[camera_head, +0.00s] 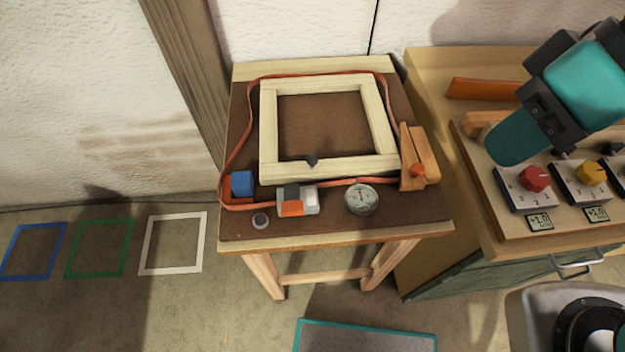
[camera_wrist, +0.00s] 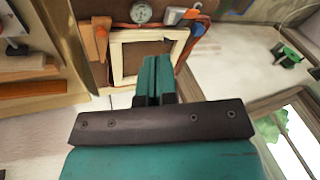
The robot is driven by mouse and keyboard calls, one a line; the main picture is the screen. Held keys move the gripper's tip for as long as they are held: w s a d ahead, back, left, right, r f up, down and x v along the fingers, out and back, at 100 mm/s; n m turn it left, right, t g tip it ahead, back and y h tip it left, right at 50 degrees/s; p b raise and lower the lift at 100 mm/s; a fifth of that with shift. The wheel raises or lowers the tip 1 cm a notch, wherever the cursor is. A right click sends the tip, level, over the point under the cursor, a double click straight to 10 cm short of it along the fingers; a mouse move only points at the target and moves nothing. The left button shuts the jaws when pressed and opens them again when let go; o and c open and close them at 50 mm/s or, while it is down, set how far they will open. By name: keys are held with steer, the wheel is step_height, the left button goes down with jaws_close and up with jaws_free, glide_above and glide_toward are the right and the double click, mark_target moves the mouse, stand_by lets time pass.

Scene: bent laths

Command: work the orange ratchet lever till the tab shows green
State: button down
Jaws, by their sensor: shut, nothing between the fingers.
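The ratchet (camera_head: 309,201), a small grey and white box with an orange part, sits at the front edge zone of the brown-topped table. Its orange lever (camera_head: 291,209) faces the front; a separate tab and its colour cannot be made out. An orange-red strap (camera_head: 247,112) runs loosely around a pale wooden frame (camera_head: 269,128). My gripper (camera_head: 503,153), teal, is up at the right, over the neighbouring bench and apart from the ratchet. The wrist view shows its fingers shut and empty, with the ratchet (camera_wrist: 179,16) beyond them.
A round dial gauge (camera_head: 361,199) stands right of the ratchet, a blue block (camera_head: 241,184) left of it. A wooden clamp (camera_head: 425,155) is at the table's right edge. The bench holds red (camera_head: 535,179) and yellow (camera_head: 591,172) knobs. Coloured squares mark the floor at left.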

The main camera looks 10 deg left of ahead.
mark_target(292, 206)
steer(key=shift+a, duration=0.1)
steer(key=w+a+n+g+h, duration=0.25)
steer(key=w+a+n, duration=0.45)
steer(key=a, duration=0.4)
steer(key=w+a+f+n+g+h+b, duration=0.1)
steer(key=w+a+f+n+g+h, duration=0.1)
steer(key=a+f+n, duration=0.4)
steer(key=w+a+f+h, duration=0.1)
steer(key=a+f, duration=0.4)
steer(key=a, duration=0.2)
steer(key=shift+w+n, duration=0.15)
steer(key=shift+n, duration=0.15)
steer(key=shift+g, duration=0.25)
steer(key=x, duration=1.4)
steer(key=shift+p, duration=0.35)
